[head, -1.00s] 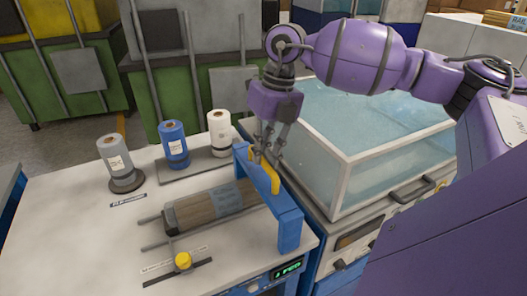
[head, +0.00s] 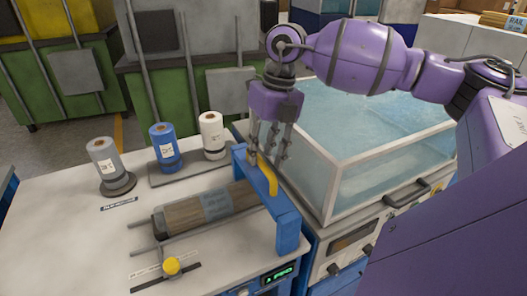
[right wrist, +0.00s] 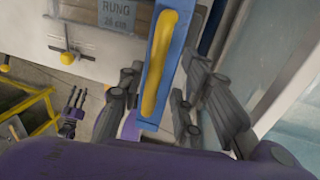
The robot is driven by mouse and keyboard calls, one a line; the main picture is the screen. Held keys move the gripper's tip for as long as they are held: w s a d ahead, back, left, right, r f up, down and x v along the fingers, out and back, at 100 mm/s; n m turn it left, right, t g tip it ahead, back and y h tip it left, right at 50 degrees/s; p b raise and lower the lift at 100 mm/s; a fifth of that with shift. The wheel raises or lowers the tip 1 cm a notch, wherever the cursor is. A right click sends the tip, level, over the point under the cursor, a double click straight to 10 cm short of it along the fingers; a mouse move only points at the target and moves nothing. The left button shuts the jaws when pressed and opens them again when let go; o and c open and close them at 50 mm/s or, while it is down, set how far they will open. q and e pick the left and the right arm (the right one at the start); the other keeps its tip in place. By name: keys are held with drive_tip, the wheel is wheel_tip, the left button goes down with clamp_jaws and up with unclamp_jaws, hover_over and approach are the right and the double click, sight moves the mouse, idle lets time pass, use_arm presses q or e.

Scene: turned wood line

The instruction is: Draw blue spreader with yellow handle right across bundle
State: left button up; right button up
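The blue spreader (head: 287,218) is an arched frame with a yellow handle (head: 271,182). It stands at the right end of the bundle (head: 195,212), a brown wooden roll with a grey label lying on rails. The label reads "RUNG" in the right wrist view (right wrist: 116,14). My right gripper (head: 267,158) points down over the handle. In the right wrist view its fingers are spread either side of the yellow handle (right wrist: 160,65), with gaps visible. My left gripper (right wrist: 76,108) is small at the left of that view, its fingers apart and empty; the head view does not show it.
Grey (head: 106,162), blue (head: 164,147) and white (head: 212,135) rolls stand at the table's back. A yellow knob (head: 171,266) is in front of the bundle. A clear-walled water tank (head: 365,140) stands close right of the spreader. The left tabletop (head: 60,235) is clear.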

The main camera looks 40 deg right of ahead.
drive_tip(key=shift+r, duration=0.4)
wheel_tip(320, 180, up, 11)
drive_tip(key=d, duration=0.2)
drive_tip(key=shift+s, duration=0.3)
drive_tip(key=shift+d+f, duration=0.1)
